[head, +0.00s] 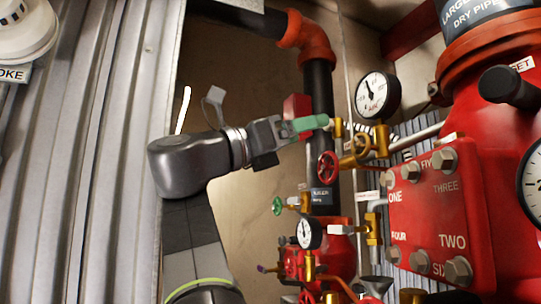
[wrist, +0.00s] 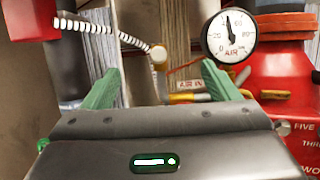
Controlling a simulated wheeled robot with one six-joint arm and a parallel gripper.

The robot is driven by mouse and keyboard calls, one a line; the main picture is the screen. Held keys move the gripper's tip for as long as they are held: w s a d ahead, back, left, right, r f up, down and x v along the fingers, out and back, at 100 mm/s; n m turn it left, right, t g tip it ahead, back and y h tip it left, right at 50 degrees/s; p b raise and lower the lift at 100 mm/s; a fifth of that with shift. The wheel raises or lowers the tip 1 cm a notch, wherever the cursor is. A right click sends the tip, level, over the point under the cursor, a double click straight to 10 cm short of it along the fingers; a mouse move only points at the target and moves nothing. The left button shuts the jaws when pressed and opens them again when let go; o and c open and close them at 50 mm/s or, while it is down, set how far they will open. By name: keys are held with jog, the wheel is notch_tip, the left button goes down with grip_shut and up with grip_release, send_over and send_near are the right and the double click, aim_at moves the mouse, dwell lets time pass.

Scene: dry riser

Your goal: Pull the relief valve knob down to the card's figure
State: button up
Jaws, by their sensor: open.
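My gripper (head: 318,122) is open, with green fingers that show spread apart in the wrist view (wrist: 164,78). Nothing is between its tips that I can see held. A small brass round knob (wrist: 158,54) with a striped hose running to it lies beyond the gap between the fingers; I cannot tell if it is the relief valve knob. A white AIR gauge (head: 377,95) stands right of my gripper, and in the wrist view (wrist: 234,36) its needle points a little left of straight up. No card with a figure can be made out.
A brass valve with a round handle (head: 361,146) and a red handwheel (head: 327,168) sit close below my gripper. A black vertical pipe (head: 320,88) stands behind it. A red bolted cover (head: 440,215) fills the right. Corrugated metal wall (head: 95,130) stands at left.

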jog(key=shift+x, duration=3.6)
jog(key=shift+w, duration=0.1)
jog(key=shift+a, duration=0.1)
grip_shut()
